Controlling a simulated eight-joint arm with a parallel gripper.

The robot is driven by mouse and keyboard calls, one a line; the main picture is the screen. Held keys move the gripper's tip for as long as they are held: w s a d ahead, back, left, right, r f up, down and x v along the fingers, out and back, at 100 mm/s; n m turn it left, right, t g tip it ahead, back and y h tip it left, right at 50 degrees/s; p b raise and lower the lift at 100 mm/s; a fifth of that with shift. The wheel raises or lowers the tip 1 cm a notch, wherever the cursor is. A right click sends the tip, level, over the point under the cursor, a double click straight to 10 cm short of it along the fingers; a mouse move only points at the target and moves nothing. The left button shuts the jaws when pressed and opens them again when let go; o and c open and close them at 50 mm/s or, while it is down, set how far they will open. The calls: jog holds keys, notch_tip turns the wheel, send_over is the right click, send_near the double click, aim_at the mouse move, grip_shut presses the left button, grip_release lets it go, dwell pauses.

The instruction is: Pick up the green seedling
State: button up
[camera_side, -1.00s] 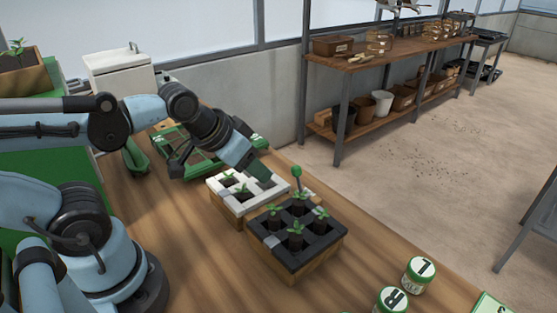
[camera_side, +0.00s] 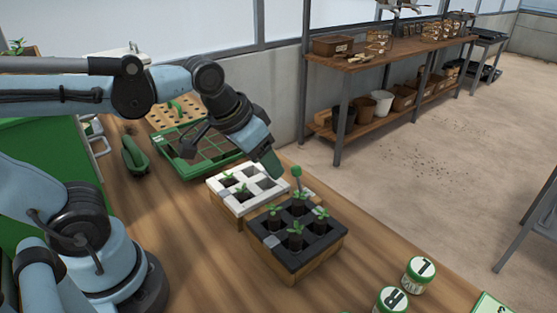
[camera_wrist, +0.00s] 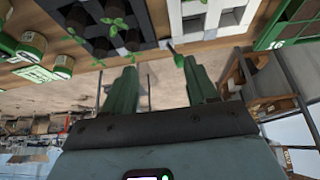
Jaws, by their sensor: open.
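Several green seedlings in dark plugs stand upright in the black tray, among them a front one (camera_side: 296,236), a back one (camera_side: 299,203) and a right one (camera_side: 321,220). The black tray (camera_side: 290,262) has a wooden base. The white tray (camera_side: 222,195) behind it holds small seedlings (camera_side: 242,190) in its left cells. My gripper (camera_side: 272,168) is above the far side of the trays, tilted down to the right. In the wrist view my gripper (camera_wrist: 161,78) is open, with nothing between its green fingers. Seedlings (camera_wrist: 115,22) show there beyond the left finger.
A green-knobbed tool (camera_side: 296,172) stands upright close to my gripper, by the black tray's back. A green tray (camera_side: 190,168) lies behind the white one. Lidded jars (camera_side: 419,272) stand at the front right. Bare wood lies left of the trays.

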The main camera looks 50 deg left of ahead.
jog(key=w+d+r+g, duration=0.3)
jog(key=d, duration=0.1)
send_over(298, 202)
jog(key=shift+m+g, duration=0.3)
jog(key=shift+g, duration=0.1)
jog(key=f, duration=0.5)
jog(key=shift+s+d+f, duration=0.1)
jog(key=shift+s+f, duration=0.25)
jog(key=shift+f, duration=0.05)
jog(key=shift+w+f, duration=0.15)
jog(key=shift+f, duration=1.4)
jog(key=shift+w+f, duration=0.15)
jog(key=shift+f, duration=1.35)
grip_shut()
